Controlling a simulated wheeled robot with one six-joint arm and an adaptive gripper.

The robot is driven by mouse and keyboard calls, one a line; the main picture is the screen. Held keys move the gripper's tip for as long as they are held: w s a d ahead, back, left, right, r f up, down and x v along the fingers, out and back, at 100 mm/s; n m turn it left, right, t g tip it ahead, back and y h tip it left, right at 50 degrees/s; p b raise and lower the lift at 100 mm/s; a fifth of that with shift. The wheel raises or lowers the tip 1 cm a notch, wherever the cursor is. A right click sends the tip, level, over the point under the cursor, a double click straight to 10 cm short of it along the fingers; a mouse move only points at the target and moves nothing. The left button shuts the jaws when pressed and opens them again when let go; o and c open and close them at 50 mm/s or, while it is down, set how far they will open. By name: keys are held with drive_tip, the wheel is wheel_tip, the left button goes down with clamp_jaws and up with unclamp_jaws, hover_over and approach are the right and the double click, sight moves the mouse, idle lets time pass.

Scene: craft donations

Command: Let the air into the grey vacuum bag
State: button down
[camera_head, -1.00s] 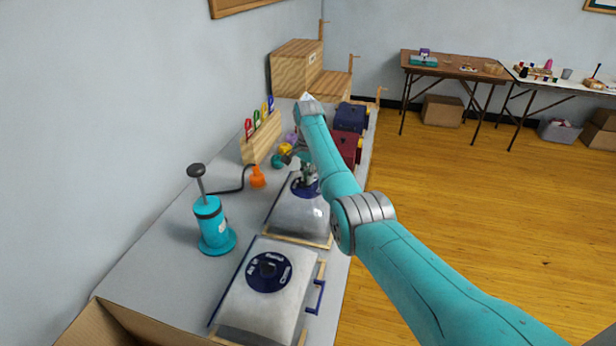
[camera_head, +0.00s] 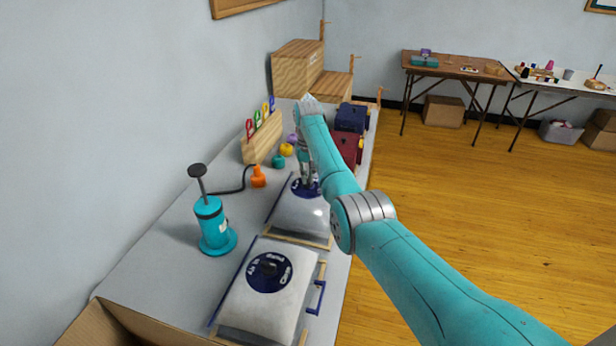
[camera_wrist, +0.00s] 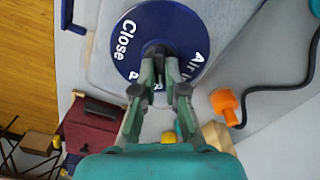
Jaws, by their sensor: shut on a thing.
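The grey vacuum bag (camera_head: 304,218) lies on the long table beyond a paler bag (camera_head: 255,308). Its round dark blue dial (camera_wrist: 185,22) fills the top middle of the wrist view, with "Close" on the left and "Air" on the right; other lettering is partly covered. My gripper (camera_wrist: 159,58) is shut on the dark knob (camera_wrist: 153,46) at the dial's centre. In the head view my gripper (camera_head: 308,181) stands over the bag's dial, and my arm hides part of it.
A teal hand pump (camera_head: 211,222) stands at the left, its dark hose running to an orange nozzle (camera_head: 258,177) beside the bag. A wooden rack (camera_head: 262,138) and dark red (camera_head: 346,148) and navy (camera_head: 350,117) boxes stand farther back. Bare tabletop lies around the pump.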

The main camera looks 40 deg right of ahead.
drive_tip(key=n, duration=0.6)
drive_tip(key=shift+a+n, duration=0.15)
drive_tip(key=shift+n, duration=0.15)
drive_tip(key=n, duration=0.5)
drive_tip(key=shift+a+n, duration=0.1)
drive_tip(key=shift+n, duration=0.3)
drive_tip(key=c, duration=1.2)
unclamp_jaws()
wheel_tip(320, 180, up, 12)
